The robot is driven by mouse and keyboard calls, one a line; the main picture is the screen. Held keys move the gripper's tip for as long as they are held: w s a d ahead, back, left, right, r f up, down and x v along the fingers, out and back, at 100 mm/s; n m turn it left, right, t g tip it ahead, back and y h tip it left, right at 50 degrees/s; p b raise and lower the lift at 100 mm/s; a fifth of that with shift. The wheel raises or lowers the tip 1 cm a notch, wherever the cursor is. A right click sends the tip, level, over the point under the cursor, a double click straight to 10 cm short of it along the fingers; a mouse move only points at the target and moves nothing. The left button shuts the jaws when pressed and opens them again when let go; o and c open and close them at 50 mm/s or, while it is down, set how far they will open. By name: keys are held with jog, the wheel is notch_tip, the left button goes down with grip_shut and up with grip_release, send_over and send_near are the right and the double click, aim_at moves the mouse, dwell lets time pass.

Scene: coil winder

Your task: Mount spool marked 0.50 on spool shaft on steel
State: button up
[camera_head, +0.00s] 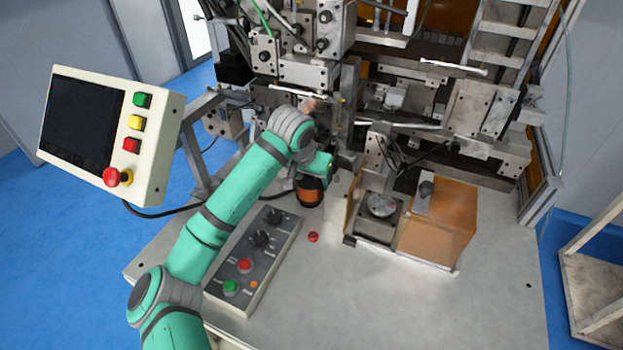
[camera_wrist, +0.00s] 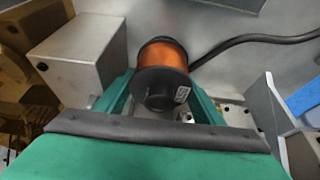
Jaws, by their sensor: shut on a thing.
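A spool (camera_wrist: 168,62) wound with copper-coloured wire, with black flanges, is between the two green fingers of my gripper (camera_wrist: 163,88) in the wrist view. My gripper is shut on it. A small white label (camera_wrist: 182,94) sits on its near flange, too small to read. In the head view the spool (camera_head: 310,190) hangs from my gripper (camera_head: 317,176), low over the steel table behind the control box. I cannot tell whether it touches anything below. I cannot make out the spool shaft for certain in either view.
A control box (camera_head: 254,262) with knobs and buttons lies in front of the spool. The winding machine (camera_head: 300,45) rises behind. The table's front right (camera_head: 430,315) is clear.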

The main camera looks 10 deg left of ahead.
jog(key=shift+f, duration=0.4)
jog(key=shift+f, duration=0.3)
jog(key=shift+f, duration=0.1)
jog(key=o, duration=1.6)
jog(key=shift+o, duration=0.2)
jog(key=shift+d+f, duration=0.1)
jog(key=shift+d, duration=0.05)
